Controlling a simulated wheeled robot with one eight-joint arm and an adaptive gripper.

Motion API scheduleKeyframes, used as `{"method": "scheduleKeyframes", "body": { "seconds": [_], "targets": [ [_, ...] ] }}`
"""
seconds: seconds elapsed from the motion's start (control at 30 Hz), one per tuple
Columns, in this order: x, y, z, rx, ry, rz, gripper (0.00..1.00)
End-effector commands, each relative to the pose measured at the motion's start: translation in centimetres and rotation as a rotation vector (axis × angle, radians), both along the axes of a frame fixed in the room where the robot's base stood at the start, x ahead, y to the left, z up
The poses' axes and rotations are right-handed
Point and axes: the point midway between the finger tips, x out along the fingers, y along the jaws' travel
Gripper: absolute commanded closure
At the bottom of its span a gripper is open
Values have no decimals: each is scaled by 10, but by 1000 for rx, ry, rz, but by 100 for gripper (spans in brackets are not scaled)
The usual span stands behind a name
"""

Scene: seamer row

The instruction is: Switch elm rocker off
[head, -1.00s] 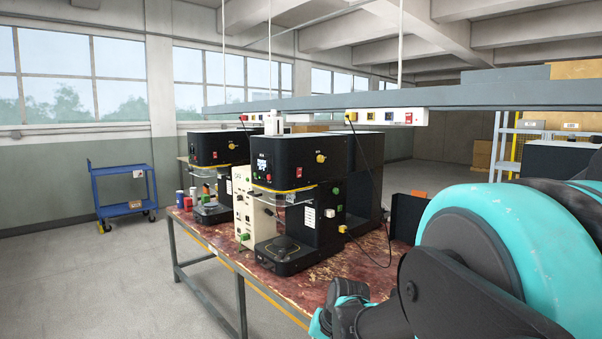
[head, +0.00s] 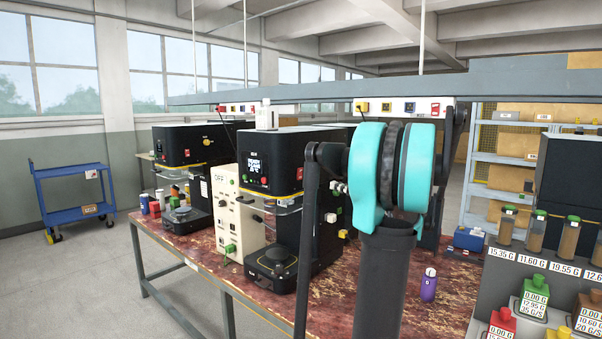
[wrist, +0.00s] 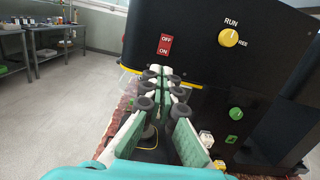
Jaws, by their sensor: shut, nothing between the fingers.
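In the wrist view a red rocker (wrist: 165,45), marked OFF at the top and ON at the bottom, sits on the front of a black machine (wrist: 200,65). Its tilt and any name label are too small to read, so I cannot confirm that it is the elm one. My gripper (wrist: 162,72) is shut and empty, its tips just below the rocker in the picture. I cannot tell whether they touch the panel. In the head view my arm hides the gripper. Another red rocker (head: 187,153) shows on the left black machine (head: 165,148).
A yellow knob (wrist: 229,37) marked RUN and a green button (wrist: 236,114) are right of the rocker. In the head view a cream control box (head: 232,205) stands between two machines. A purple bottle (head: 429,285) stands on the red worn bench (head: 195,245). A grey rail hangs overhead.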

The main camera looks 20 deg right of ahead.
Motion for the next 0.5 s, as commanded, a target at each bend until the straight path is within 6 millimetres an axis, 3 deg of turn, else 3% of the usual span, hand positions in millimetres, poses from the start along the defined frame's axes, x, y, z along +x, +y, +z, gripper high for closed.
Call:
{"method": "scheduleKeyframes", "body": {
  "seconds": [0.13, 0.5],
  "targets": [
    [0, -12, 8, 46, -6, -8, 100],
    [2, -9, 9, 46, -6, -7, 100]
  ]
}}
